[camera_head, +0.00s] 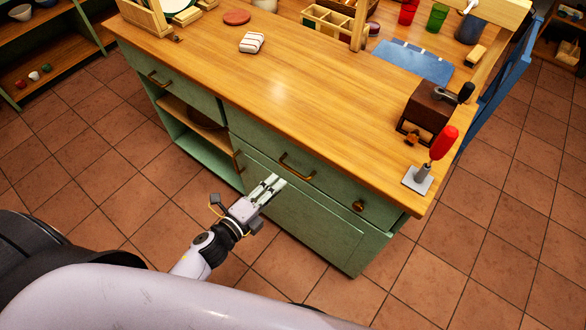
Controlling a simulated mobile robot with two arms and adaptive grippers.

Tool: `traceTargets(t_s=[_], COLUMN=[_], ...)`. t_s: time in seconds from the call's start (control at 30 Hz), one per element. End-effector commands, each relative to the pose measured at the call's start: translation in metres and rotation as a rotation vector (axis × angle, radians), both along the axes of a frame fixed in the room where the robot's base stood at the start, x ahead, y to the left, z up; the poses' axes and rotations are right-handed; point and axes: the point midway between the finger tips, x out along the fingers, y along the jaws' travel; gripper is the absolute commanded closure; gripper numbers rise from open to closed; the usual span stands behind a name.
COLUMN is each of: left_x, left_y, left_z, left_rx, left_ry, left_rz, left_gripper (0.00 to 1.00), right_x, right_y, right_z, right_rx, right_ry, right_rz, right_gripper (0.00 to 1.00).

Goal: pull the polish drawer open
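The green cabinet has a wooden top. Its upper right drawer (322,186) has a brass bar handle (297,168) and looks shut. A round brass knob (358,206) sits farther right on the front. The upper left drawer (178,92) has a brass handle (158,79) and also looks shut. I see no label telling which is the polish drawer. My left gripper (274,183) points at the cabinet front, just below and left of the right drawer's bar handle. It holds nothing that I can see. Its finger gap is too small to judge. My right gripper is out of view.
An open shelf (195,122) lies under the left drawer, beside a door with a vertical brass handle (237,160). On the top stand a red-handled tool (443,143), a dark wooden box (430,105) and a striped block (252,42). The tiled floor (130,215) before the cabinet is clear.

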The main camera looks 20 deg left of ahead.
Motion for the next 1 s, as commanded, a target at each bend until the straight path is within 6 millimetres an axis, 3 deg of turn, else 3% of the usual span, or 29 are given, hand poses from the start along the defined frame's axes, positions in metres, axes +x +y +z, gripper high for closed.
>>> traceTargets(t_s=[0.2, 0.4, 0.83, 1.0], left_x=[0.045, 0.071, 0.081, 0.081], left_y=[-0.016, -0.026, -0.03, -0.029], left_z=[-0.008, -0.015, -0.017, -0.017], left_rx=[-0.002, -0.001, -0.001, -0.001], left_ry=[-0.002, -0.001, 0.0, 0.0], left_rz=[0.0, 0.001, 0.0, 0.0], left_gripper=[0.71, 0.71, 0.71, 0.81], right_x=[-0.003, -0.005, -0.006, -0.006], right_y=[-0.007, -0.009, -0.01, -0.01], right_z=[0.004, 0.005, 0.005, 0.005], right_rx=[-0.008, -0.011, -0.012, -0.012], right_ry=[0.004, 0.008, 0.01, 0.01], right_rz=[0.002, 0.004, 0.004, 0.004], right_gripper=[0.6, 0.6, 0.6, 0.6])
